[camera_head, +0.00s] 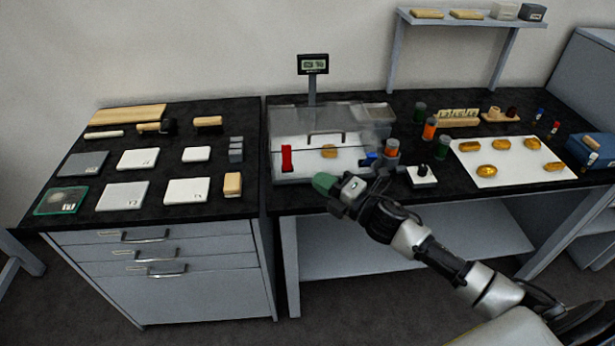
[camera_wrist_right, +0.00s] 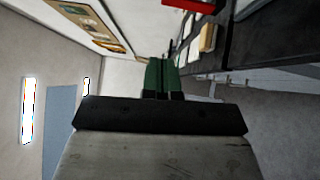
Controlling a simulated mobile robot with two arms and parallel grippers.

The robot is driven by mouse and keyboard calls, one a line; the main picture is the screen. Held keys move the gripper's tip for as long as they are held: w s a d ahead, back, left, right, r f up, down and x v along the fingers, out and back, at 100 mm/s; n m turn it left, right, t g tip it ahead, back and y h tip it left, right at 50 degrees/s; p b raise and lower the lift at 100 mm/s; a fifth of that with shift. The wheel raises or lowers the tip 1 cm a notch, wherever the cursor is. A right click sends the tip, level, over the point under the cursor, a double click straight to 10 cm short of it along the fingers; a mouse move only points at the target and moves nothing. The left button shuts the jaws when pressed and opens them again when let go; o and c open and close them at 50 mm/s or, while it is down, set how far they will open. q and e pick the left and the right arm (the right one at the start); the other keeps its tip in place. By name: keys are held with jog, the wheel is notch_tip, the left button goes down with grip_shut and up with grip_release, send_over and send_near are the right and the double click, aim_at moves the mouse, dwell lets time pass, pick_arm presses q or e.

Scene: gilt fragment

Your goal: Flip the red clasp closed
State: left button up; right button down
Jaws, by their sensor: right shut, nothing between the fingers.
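The red clasp (camera_head: 287,158) stands upright at the front left of a clear-lidded case (camera_head: 325,120) with a handle on the back table. A red piece, likely the clasp, shows at the top edge of the right wrist view (camera_wrist_right: 190,4). My right gripper (camera_head: 324,183) is shut and empty, its green fingers together just in front of the case, to the right of and below the clasp. The green fingertips also show together in the right wrist view (camera_wrist_right: 161,76). A gold piece (camera_head: 329,151) lies inside the case. My left gripper is not in view.
A blue clasp-like part (camera_head: 371,156) and an orange jar (camera_head: 392,148) are at the case's right. A small black-and-white box (camera_head: 422,176) stands near the table's front edge. A white sheet (camera_head: 485,178) holds gold pieces. A scale display (camera_head: 313,64) rises behind the case.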

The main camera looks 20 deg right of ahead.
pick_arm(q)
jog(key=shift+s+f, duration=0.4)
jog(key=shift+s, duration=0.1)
pick_arm(e)
jog(key=shift+v, duration=1.4)
jog(key=shift+s+a+r, duration=0.15)
jog(key=shift+r, duration=0.05)
